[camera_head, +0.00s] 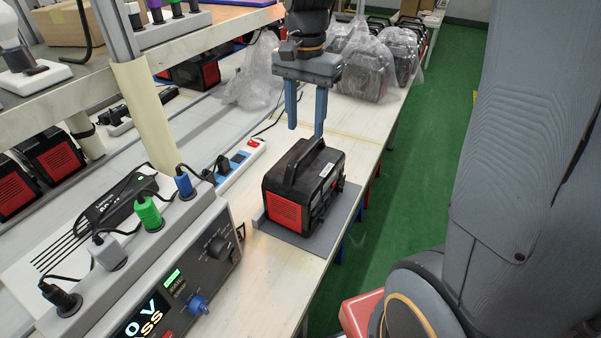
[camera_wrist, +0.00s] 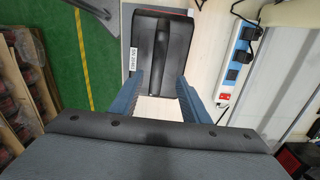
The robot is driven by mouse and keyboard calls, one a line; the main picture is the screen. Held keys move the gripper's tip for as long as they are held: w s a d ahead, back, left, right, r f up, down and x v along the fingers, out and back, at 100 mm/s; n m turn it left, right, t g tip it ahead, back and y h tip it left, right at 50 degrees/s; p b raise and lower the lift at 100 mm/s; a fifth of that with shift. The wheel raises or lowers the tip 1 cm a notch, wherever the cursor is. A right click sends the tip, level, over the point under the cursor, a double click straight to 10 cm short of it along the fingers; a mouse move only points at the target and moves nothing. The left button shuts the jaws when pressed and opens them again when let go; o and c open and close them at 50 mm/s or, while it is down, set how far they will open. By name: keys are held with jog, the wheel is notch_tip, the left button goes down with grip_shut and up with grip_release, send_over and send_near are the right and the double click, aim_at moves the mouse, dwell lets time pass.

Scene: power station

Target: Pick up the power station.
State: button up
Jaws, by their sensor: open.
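The power station (camera_head: 305,186) is a black box with red side panels and a black carrying handle on top. It stands upright on a grey mat (camera_head: 346,203) on the narrow bench. My gripper (camera_head: 306,131) points down above the power station, toward its far side, with its two blue fingers spread and nothing between them. In the wrist view the black top of the power station (camera_wrist: 164,42) lies beyond the fingertips of my gripper (camera_wrist: 160,80). The fingers appear apart from it. A white label shows on its edge.
A white and blue power strip (camera_head: 240,163) lies left of the power station. A test unit (camera_head: 190,270) with a lit display stands in front left. Plastic-wrapped units (camera_head: 365,65) stand farther back. A shelf (camera_head: 100,85) overhangs the left.

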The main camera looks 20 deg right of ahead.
aim_at(306, 147)
jog(key=shift+f, duration=0.4)
jog(key=f, duration=0.2)
jog(key=f+p, duration=0.1)
jog(key=f, duration=0.3)
jog(key=shift+s+p, duration=0.3)
jog(key=shift+s, duration=0.05)
jog(key=shift+d+f, duration=0.1)
jog(key=shift+f, duration=0.3)
jog(key=shift+f, duration=0.25)
jog(key=shift+c, duration=0.3)
grip_shut()
dwell(0.6)
jog(key=shift+w+r, duration=0.1)
jog(key=shift+w, duration=0.05)
